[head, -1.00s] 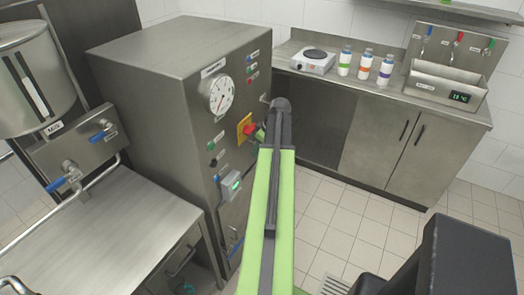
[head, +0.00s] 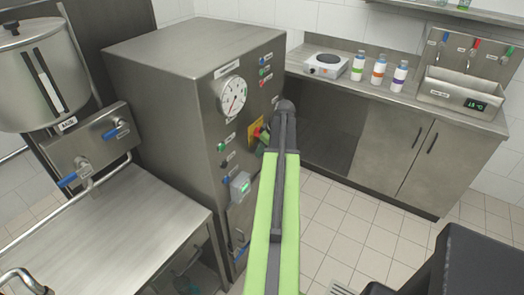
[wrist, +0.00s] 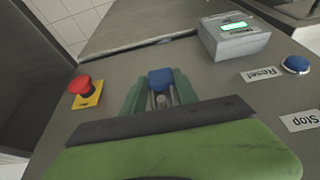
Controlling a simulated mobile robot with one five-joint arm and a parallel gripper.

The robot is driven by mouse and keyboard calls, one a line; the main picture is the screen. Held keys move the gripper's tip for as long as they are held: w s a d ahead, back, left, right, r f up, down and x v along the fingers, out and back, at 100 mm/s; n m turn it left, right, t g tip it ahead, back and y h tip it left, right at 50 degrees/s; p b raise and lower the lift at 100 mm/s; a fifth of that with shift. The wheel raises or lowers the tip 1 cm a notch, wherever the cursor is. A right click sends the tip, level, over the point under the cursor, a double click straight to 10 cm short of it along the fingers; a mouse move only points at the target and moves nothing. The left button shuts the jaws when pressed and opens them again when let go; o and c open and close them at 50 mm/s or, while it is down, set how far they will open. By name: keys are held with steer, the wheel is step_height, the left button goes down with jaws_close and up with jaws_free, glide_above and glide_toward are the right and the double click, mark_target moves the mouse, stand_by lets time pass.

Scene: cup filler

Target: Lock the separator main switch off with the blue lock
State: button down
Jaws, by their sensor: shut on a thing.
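The blue lock (wrist: 160,78) is between the green fingers of my gripper (wrist: 158,92) in the wrist view, with grey metal showing below its blue body. My gripper is shut on it, in front of the steel cabinet. The red main switch on its yellow plate (wrist: 84,91) is left of the gripper in the wrist view, apart from the lock. In the head view the yellow plate (head: 255,127) is on the cabinet front, partly covered by my arm and gripper. The lock cannot be made out in the head view.
The separator cabinet (head: 170,75) carries a gauge (head: 232,96), several buttons and a small grey box with a green display (head: 240,186). A steel table (head: 110,235) is at the left. A counter with bottles (head: 379,70) is behind.

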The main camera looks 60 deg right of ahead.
steer(key=c, duration=0.9)
jaws_free()
steer(key=shift+o, duration=0.2)
steer(key=p+v, duration=1.6)
steer(key=v, duration=0.1)
steer(key=shift+r, duration=0.15)
steer(key=shift+s, duration=0.1)
